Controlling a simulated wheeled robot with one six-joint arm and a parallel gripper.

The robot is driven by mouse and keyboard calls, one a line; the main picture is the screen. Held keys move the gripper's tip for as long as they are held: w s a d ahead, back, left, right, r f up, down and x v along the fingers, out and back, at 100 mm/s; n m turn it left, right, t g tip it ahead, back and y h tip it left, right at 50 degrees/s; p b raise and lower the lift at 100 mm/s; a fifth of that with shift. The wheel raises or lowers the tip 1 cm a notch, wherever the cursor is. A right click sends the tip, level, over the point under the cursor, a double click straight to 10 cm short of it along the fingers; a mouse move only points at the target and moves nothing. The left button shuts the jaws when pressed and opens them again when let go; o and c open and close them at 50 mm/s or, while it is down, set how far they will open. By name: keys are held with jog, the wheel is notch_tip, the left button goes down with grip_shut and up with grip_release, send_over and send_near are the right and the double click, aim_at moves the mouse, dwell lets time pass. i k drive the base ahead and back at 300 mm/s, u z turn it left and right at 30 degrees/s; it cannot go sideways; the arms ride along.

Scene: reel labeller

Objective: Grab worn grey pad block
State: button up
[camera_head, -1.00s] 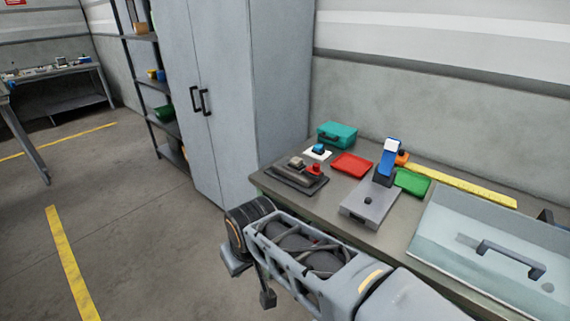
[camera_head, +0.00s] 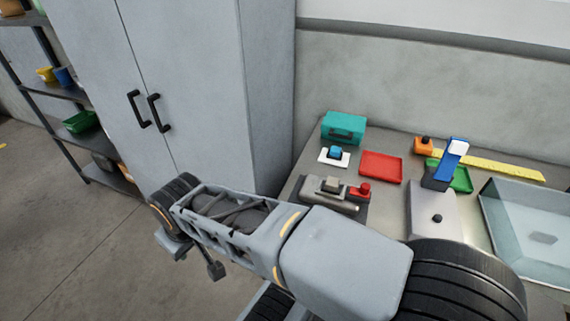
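A small grey-beige block (camera_head: 331,184), which looks like the worn grey pad block, sits on top of a low grey fixture (camera_head: 322,194) on a dark base plate. The fixture is near the left end of the bench, with a red knob (camera_head: 364,189) at its right. My gripper (camera_head: 192,257) hangs at the left end of my arm, over the floor in front of the cabinet. Its two fingers look spread with nothing between them. It is well to the left of the block and apart from it. My arm crosses in front of the bench's near edge and hides part of it.
On the bench (camera_head: 385,139) are a teal case (camera_head: 344,128), a blue-topped item on a white card, a red tray (camera_head: 381,167), a green tray, a blue-and-white upright device (camera_head: 450,160) and a clear-sided box (camera_head: 525,215). A tall grey cabinet (camera_head: 200,80) stands behind my gripper.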

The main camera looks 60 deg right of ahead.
aim_at(332, 184)
jog(key=i, duration=1.7)
jog(key=z, duration=3.95)
